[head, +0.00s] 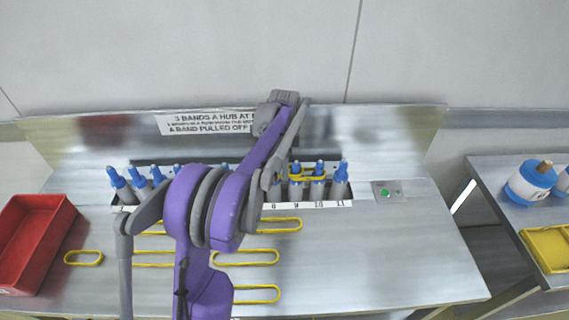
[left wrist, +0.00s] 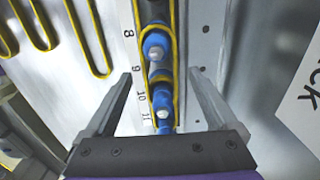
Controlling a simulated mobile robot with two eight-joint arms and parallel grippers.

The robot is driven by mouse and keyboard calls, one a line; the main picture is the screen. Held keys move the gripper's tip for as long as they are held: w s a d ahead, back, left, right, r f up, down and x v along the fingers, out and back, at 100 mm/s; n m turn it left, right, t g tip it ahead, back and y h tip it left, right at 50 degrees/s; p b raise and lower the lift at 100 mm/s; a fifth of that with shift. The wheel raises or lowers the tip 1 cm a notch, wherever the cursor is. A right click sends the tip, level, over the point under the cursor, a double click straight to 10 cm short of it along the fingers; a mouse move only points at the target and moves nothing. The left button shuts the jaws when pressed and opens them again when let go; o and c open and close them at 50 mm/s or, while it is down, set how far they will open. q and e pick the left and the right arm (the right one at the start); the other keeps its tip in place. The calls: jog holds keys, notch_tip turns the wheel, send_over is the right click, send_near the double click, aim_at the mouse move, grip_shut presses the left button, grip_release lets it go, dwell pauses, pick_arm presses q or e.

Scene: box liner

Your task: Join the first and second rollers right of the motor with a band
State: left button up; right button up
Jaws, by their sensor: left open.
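Rollers with blue tops (head: 340,172) stand in a row on the bench, numbered along a strip; 8 to 11 are readable. A yellow band (head: 296,178) sits around the tops near 9 and 10. In the left wrist view, blue-topped rollers (left wrist: 157,46) line up between my fingers, with a yellow band (left wrist: 177,62) running along both sides of some. My left gripper (left wrist: 160,76) is open, its fingers apart on either side of the row. My left arm hides the row's middle in the head view, and I cannot make out the motor. My right gripper is not in view.
Several loose yellow bands (head: 245,264) lie flat on the bench in front of the row. A red tray (head: 68,216) is at the left. A box with a green button (head: 387,191) is right of the row. A side table (head: 495,190) stands at the right; the bench's right front is clear.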

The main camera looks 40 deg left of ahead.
pick_arm(q)
notch_tip(320, 180, up, 11)
jog(key=s+d+n+t, duration=0.25)
jog(key=s+d, duration=0.25)
jog(key=d, duration=0.4)
jog(key=s+d+f+n+t, duration=0.1)
jog(key=s+d+f+n, duration=0.2)
jog(key=s+d+f, duration=0.2)
jog(key=s+d+f+n+t, duration=0.2)
jog(key=s+d+f+n, duration=0.2)
jog(key=s+d, duration=0.5)
jog(key=s+f, duration=0.2)
jog(key=s, duration=0.2)
jog(key=shift+s+p, duration=0.2)
jog(key=shift+p, duration=0.1)
jog(key=shift+f+n, duration=0.1)
jog(key=shift+n, duration=0.15)
dwell(1.0)
